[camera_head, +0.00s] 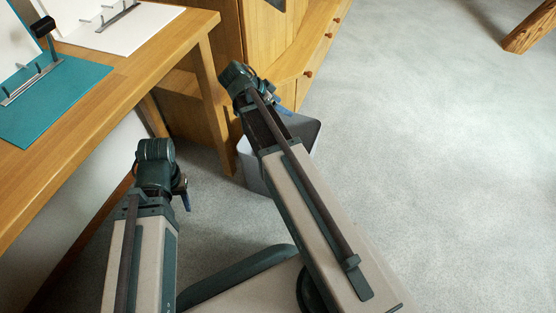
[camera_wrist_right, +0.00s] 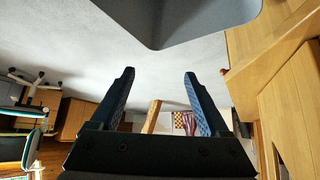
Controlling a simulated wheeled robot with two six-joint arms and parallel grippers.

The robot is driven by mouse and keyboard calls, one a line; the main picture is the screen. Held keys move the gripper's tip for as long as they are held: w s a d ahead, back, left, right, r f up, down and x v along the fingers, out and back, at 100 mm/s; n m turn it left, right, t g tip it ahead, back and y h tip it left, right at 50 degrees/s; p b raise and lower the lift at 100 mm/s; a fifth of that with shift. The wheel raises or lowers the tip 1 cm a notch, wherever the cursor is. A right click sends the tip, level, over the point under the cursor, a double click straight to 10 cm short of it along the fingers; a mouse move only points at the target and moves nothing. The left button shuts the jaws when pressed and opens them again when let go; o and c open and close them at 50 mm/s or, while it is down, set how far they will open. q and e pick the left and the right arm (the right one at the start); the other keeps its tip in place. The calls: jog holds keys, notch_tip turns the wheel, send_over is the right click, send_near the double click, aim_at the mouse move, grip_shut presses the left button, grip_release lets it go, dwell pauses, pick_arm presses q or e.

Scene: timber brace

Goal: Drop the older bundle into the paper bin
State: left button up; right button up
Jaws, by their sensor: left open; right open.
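The grey paper bin (camera_head: 252,173) stands on the floor beside the desk leg, partly hidden behind my right arm. Its grey side also fills the top of the right wrist view (camera_wrist_right: 175,22). My right gripper (camera_head: 285,113) is at the bin's mouth, mostly hidden by its own arm. In the right wrist view its fingers (camera_wrist_right: 159,74) are apart with nothing between them. My left gripper (camera_head: 186,194) is open, low beside the desk and apart from the bin. I cannot make out a paper bundle in either view, nor the bin's inside.
The wooden desk (camera_head: 105,100) at left carries an open teal file (camera_head: 45,115) and an open white file (camera_head: 140,30), both with metal clip mechanisms. A wooden cabinet (camera_head: 300,60) stands behind the bin. The grey carpet (camera_head: 430,150) at right is clear, except a wooden leg (camera_head: 525,33).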

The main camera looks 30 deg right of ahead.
pick_arm(q)
notch_tip(320, 180, up, 9)
jog(key=p, duration=0.8)
jog(key=shift+p, duration=0.35)
pick_arm(e)
jog(key=v, duration=1.2)
jog(key=shift+f, duration=0.1)
